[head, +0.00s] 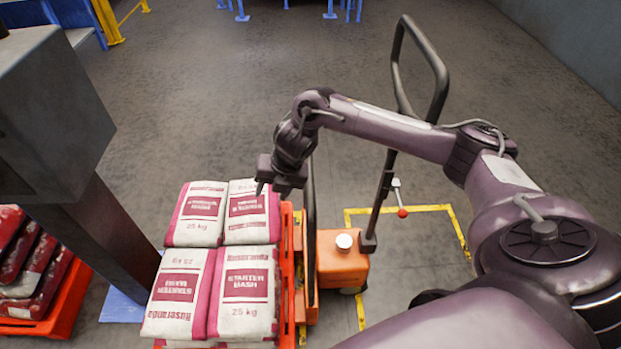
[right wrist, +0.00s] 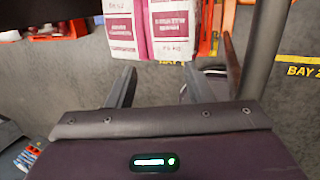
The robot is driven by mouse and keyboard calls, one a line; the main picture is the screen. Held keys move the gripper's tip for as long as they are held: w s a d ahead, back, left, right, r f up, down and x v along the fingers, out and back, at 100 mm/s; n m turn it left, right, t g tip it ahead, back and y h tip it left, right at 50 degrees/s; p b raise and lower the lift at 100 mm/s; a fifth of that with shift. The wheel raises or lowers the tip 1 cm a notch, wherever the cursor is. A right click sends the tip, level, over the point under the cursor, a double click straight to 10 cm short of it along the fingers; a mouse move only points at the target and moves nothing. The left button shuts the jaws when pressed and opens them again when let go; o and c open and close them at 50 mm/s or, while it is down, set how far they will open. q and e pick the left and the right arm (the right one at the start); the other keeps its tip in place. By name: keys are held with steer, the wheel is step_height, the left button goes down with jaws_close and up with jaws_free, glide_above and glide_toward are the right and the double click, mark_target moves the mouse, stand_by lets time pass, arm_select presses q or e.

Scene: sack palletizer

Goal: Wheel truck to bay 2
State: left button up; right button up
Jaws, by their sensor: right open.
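The orange pallet truck (head: 342,262) stands right of centre in the head view, with a tall dark loop handle (head: 441,75) rising from it. A small lever with a red knob (head: 402,213) is on the handle's stem. An orange-red pallet (head: 287,285) stacked with white and pink sacks (head: 245,288) is at its left. My right gripper (head: 268,188) is over the far sacks, left of the handle and apart from it. Its fingers are open and empty in the right wrist view (right wrist: 155,90). A yellow "BAY 2" floor marking (right wrist: 303,71) shows there. My left gripper is out of view.
Yellow floor lines (head: 362,312) run beside and under the truck. A grey box on a dark post (head: 50,110) stands at the left. Another orange-red pallet (head: 60,300) with dark red sacks is beyond it. A wall (head: 575,50) is at far right.

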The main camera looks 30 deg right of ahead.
step_height(320, 180, up, 5)
steer(key=g+h, duration=0.1)
steer(key=g, duration=0.1)
glide_above(311, 181)
steer(key=d, duration=0.1)
steer(key=f, duration=0.2)
steer(key=f+p, duration=0.1)
steer(key=f, duration=0.2)
steer(key=a+f, duration=0.1)
steer(key=f, duration=0.1)
steer(key=shift+f, duration=0.3)
jaws_close()
